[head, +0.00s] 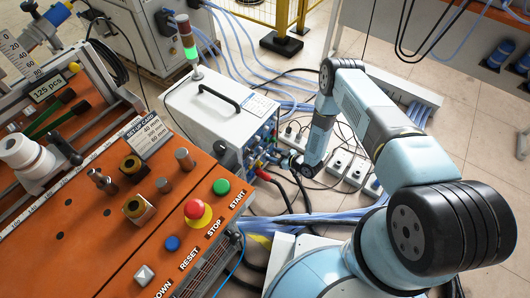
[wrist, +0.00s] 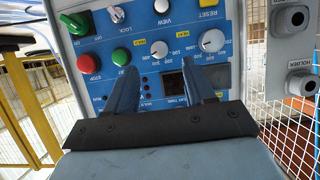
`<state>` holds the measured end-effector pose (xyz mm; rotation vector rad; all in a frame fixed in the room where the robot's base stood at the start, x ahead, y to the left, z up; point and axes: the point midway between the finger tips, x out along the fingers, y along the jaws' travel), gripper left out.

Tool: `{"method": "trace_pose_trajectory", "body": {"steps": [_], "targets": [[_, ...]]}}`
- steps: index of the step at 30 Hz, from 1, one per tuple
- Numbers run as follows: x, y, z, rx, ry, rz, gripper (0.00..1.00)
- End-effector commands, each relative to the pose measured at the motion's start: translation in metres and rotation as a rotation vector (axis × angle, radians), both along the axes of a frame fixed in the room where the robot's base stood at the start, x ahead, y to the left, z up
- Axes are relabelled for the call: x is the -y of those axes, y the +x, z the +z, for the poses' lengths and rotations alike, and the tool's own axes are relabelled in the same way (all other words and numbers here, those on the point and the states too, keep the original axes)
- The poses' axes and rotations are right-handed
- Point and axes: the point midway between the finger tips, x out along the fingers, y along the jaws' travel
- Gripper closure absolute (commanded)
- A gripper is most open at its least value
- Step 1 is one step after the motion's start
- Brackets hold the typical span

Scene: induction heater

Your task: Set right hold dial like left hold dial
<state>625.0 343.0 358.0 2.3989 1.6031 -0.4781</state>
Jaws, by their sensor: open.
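The blue control panel (wrist: 150,30) fills the upper middle of the wrist view. Two white round dials sit on it: the left dial (wrist: 159,49) and, slightly higher, the right dial (wrist: 213,40), with number scales around them. Their exact pointer settings are too small to read surely. The right finger partly hides the area below the right dial. In the head view my gripper (head: 283,159) is close to the white heater box (head: 212,108), its panel seen edge-on.
Near the dials are a green button (wrist: 121,57), a red STOP button (wrist: 89,64), a yellow RESET button (wrist: 208,3) and a dark display (wrist: 174,84). Grey holders (wrist: 291,20) stand at the right. Cables and power strips (head: 345,165) lie on the floor beside the box.

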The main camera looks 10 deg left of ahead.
Motion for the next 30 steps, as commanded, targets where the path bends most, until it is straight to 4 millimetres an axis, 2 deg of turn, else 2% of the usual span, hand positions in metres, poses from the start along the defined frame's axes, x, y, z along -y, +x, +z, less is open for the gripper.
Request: {"method": "trace_pose_trajectory", "body": {"steps": [6, 12, 25, 30], "targets": [[-0.032, 0.012, -0.014, 0.001, 0.001, 0.003, 0.46], [-0.050, 0.021, -0.022, 0.001, 0.001, 0.000, 0.46], [-0.057, 0.023, -0.025, 0.000, 0.000, 0.000, 0.46], [-0.057, 0.023, -0.025, 0.000, 0.000, 0.000, 0.63]]}}
